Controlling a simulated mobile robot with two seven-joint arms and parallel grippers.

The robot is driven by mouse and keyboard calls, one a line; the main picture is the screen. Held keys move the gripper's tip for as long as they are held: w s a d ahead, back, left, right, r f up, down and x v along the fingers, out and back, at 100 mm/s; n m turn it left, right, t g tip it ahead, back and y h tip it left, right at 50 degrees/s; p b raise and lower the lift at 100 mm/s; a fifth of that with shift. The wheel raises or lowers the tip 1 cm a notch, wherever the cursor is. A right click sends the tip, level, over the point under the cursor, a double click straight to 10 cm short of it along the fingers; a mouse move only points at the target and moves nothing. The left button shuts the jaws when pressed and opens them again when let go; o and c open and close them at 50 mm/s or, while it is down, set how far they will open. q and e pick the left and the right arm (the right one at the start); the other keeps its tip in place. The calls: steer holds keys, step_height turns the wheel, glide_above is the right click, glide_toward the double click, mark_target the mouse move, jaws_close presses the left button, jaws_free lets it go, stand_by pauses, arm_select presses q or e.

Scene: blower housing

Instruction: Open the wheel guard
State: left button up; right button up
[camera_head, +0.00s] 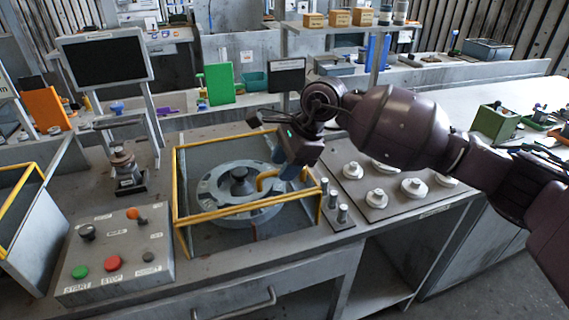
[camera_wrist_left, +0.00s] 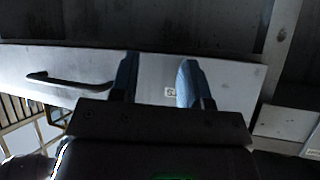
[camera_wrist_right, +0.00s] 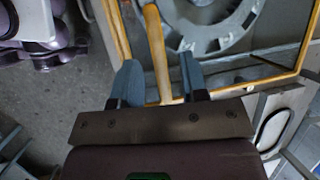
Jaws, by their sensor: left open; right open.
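The wheel guard is a yellow-edged frame (camera_head: 225,211) over a grey round housing (camera_head: 212,187) with a dark hub, on the bench. A yellow bent bar (camera_head: 265,178) shows at its right side, beneath my right gripper (camera_head: 288,174). In the right wrist view, the open fingers of my right gripper (camera_wrist_right: 158,78) point at the guard. The yellow bar (camera_wrist_right: 155,45) runs up between them; whether they touch it I cannot tell. My left gripper (camera_wrist_left: 157,82) is open and empty in the left wrist view, before a pale drawer front (camera_wrist_left: 230,85); the head view does not show it.
A control box (camera_head: 115,250) with green and red buttons stands at the front left. A plate with several pale knobs (camera_head: 376,198) lies right of the guard. Metal pegs (camera_head: 342,213) stand near its right corner. A drawer handle (camera_head: 235,306) sticks out below.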

arm_select(q)
steer(key=shift+s, duration=0.1)
arm_select(e)
steer(key=shift+f, duration=0.15)
steer(key=shift+c, duration=0.3)
jaws_close()
arm_select(q)
steer(key=shift+w+r, duration=0.2)
steer(key=shift+w, duration=0.3)
steer(key=shift+f, duration=0.1)
arm_select(e)
steer(key=shift+w, duration=0.1)
